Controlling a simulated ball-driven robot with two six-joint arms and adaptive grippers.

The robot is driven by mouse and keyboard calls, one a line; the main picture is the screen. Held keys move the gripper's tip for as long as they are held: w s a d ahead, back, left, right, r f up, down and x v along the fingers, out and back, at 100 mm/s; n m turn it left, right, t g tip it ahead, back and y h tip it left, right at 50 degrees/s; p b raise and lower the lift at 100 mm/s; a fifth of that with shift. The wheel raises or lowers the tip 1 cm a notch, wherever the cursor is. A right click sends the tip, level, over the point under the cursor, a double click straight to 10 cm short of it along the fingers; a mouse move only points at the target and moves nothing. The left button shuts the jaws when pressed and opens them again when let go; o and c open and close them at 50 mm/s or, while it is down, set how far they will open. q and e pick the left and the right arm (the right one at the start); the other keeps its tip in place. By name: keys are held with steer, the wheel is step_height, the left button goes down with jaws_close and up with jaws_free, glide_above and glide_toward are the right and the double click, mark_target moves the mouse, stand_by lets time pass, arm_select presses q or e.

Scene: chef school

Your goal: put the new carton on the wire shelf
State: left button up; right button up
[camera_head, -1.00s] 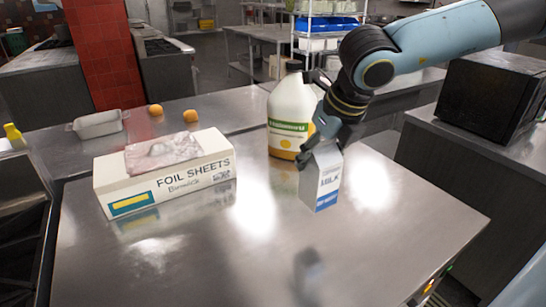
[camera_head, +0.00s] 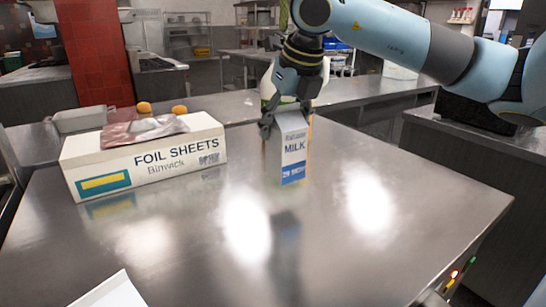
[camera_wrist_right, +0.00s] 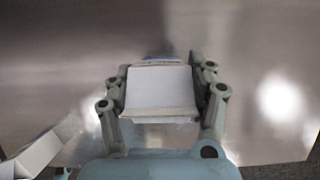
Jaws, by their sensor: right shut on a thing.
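A white and blue milk carton (camera_head: 294,160) is upright in the head view, above the steel counter (camera_head: 350,240). Its dark reflection lies apart from it on the steel below. My right gripper (camera_head: 286,122) is shut on the carton's upper part, a finger on each side. In the right wrist view the carton's pale top (camera_wrist_right: 160,88) sits between the two fingers of the right gripper (camera_wrist_right: 161,92). A wire shelf unit (camera_head: 262,14) stands far back, partly hidden by my right arm. My left gripper is not in view.
A long foil sheets box (camera_head: 150,160) with a crumpled packet (camera_head: 140,131) on top stands left of the carton. A jug (camera_head: 267,88) is mostly hidden behind my gripper. A metal pan (camera_head: 80,121) and orange round things (camera_head: 180,109) lie behind. The counter's front is mostly clear.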

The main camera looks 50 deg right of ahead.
steer(key=shift+a+p+x, duration=0.15)
steer(key=shift+x, duration=1.3)
steer(key=shift+a+p+x, duration=0.15)
steer(key=shift+x, duration=1.25)
steer(key=shift+w, duration=0.15)
steer(key=shift+f, duration=0.2)
steer(key=o, duration=1.6)
steer(key=shift+c, duration=0.2)
steer(key=shift+r, duration=0.15)
